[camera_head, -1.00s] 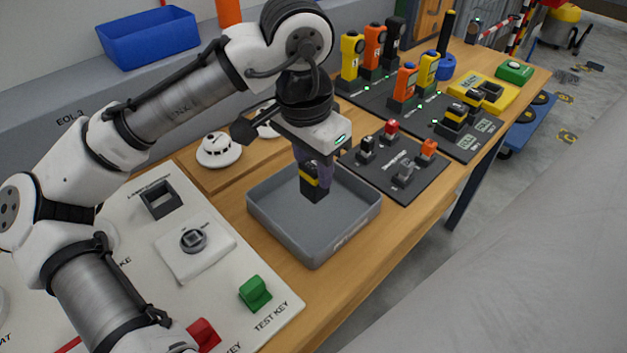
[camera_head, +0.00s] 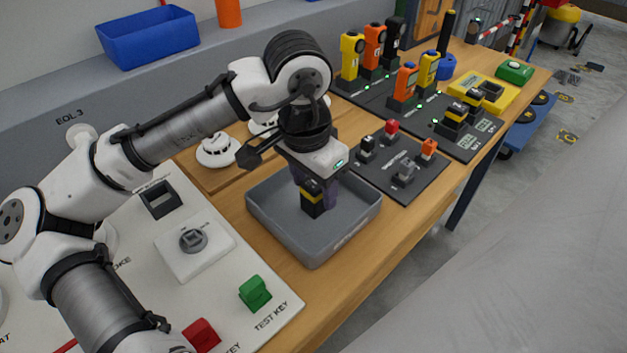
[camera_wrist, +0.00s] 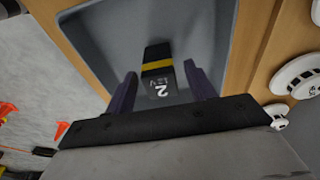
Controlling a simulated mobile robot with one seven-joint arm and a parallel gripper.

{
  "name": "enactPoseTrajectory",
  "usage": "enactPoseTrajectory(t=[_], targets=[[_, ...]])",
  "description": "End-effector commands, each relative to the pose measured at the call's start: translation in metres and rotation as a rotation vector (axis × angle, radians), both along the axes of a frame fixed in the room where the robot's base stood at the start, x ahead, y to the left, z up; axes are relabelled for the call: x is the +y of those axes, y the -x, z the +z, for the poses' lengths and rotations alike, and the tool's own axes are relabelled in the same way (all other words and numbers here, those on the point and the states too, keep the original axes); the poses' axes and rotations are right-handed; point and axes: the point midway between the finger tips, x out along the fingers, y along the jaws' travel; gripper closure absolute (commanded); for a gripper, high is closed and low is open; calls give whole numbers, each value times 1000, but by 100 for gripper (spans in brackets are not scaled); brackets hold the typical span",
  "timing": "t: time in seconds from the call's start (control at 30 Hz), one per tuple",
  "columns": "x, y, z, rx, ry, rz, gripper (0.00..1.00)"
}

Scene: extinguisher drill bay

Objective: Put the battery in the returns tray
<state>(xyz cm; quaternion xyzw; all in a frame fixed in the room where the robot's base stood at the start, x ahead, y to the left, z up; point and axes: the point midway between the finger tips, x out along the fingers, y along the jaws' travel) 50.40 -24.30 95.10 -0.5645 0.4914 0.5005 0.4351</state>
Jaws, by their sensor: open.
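The battery (camera_head: 311,200) is a black block with a yellow band, standing in the grey returns tray (camera_head: 281,240). I cannot tell exactly how the battery's base meets the tray floor.
A dark board of small keys (camera_head: 396,163) lies just right of the tray. The white panel (camera_head: 215,295) with a green key (camera_head: 255,293) is to the left. White round detectors (camera_head: 217,150) stand behind. A charger with batteries (camera_head: 456,119) is farther right.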

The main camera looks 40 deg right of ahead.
Motion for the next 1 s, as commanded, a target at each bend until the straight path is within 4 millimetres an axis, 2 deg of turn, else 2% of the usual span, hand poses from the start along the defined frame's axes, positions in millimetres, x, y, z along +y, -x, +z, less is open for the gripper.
enactPoseTrajectory(t=[0.17, 0.27, 0.6, 0.7, 0.83, 1.0], targets=[[0, 0, 5, -1, 1, 0, 46], [1, 0, 16, -1, 2, 1, 46], [9, 1, 87, -2, 1, 0, 46], [12, 2, 103, -1, 1, 0, 46], [13, 2, 117, -1, 1, 0, 46], [14, 2, 122, 0, 0, -1, 46]])
